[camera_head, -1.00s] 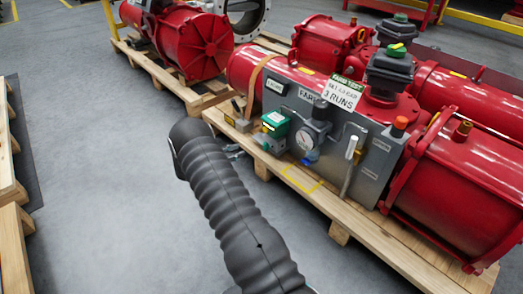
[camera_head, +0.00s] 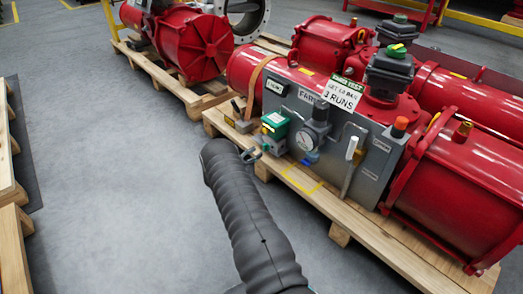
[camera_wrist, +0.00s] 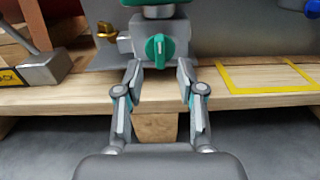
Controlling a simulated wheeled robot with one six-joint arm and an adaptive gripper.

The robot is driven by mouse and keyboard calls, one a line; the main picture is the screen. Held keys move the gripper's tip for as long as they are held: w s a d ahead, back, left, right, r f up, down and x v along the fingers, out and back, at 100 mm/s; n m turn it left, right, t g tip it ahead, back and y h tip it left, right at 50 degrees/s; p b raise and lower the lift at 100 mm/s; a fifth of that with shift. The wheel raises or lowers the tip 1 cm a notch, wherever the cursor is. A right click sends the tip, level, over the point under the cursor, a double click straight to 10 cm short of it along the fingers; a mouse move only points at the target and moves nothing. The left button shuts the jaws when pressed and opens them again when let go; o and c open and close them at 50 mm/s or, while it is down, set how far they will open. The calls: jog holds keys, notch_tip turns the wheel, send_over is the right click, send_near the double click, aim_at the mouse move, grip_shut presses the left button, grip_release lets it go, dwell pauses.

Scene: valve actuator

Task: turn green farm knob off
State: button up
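The green knob (camera_wrist: 159,48) is in the wrist view, round with a raised grip bar standing about upright. It sits on a grey fitting below a green housing. In the head view the green unit (camera_head: 275,124) is on the front of the grey panel; its knob is too small to make out there. My gripper (camera_wrist: 158,75) is open and empty, one finger to each side just below the knob, apart from it as far as I can tell. In the head view my gripper (camera_head: 250,155) is beside the green unit, partly hidden by my arm.
The grey panel (camera_head: 335,150) carries a gauge (camera_head: 307,139) and a white-topped lever (camera_head: 351,148). A brass fitting (camera_wrist: 106,31) is left of the knob. A wooden pallet (camera_head: 310,190) runs beneath. A grey block (camera_wrist: 45,65) is at the left. Floor in front is clear.

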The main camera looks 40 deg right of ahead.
aim_at(264, 148)
jog(key=shift+w+d, duration=0.15)
jog(key=shift+d, duration=2)
grip_shut()
